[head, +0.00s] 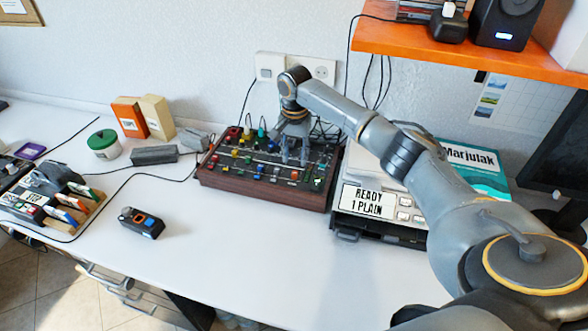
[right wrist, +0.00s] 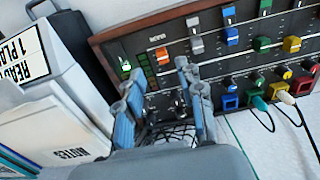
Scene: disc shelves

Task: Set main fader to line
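The mixer (head: 262,199) is a brown-sided panel on the white desk. An orange-red fader cap (right wrist: 163,56) at the end of its fader row, beside a small printed label, looks like the main fader; it also shows in the head view (head: 294,175). My right gripper (head: 294,158) hangs over the right part of the mixer with its fingers apart. In the right wrist view the gripper (right wrist: 158,76) is open and empty, with the orange-red cap just beyond its fingertips. I cannot tell the target line or contact. My left gripper is not in view.
A grey box with a "READY 1 PLAIN" display (head: 368,201) stands right of the mixer. Coloured knobs and plugged cables (right wrist: 260,104) line the mixer. A small dark device (head: 141,222) lies front left. The desk in front of the mixer is clear. An orange shelf (head: 470,55) hangs above right.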

